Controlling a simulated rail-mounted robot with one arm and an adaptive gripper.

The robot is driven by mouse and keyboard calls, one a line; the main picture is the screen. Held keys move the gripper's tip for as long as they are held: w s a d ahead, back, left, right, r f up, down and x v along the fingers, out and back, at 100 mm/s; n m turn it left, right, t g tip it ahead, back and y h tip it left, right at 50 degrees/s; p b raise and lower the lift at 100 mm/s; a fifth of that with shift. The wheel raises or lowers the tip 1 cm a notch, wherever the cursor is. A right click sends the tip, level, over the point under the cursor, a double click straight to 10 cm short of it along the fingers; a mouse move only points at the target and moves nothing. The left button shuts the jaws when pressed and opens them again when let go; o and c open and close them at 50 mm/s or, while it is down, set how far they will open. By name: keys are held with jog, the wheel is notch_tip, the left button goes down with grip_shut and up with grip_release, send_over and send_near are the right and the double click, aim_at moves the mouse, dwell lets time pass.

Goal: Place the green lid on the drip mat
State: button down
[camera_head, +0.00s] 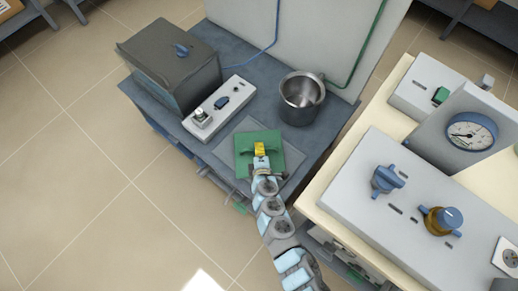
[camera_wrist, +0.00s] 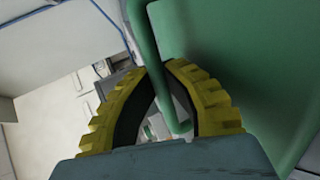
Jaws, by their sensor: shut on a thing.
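The green lid (camera_head: 244,163) is a flat square plate with a raised bar handle. In the head view it lies over the grey drip mat (camera_head: 291,157), whose edges show around it. I cannot tell whether the lid touches the mat or is just above it. My gripper (camera_head: 259,149) is shut on the lid's handle from the near side. In the wrist view the green plate (camera_wrist: 250,60) fills the upper right. The green handle (camera_wrist: 147,45) runs down between the yellow fingers of my gripper (camera_wrist: 165,90).
On the same dark bench stand a steel pot (camera_head: 301,97), a grey control box (camera_head: 219,106) and a dark box with a blue knob (camera_head: 182,50). A pale table with a large grey panel (camera_head: 390,190) and a gauge (camera_head: 473,135) is close on the right.

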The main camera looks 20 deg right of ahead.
jog(key=c, duration=1.2)
grip_release()
jog(key=shift+r, duration=0.1)
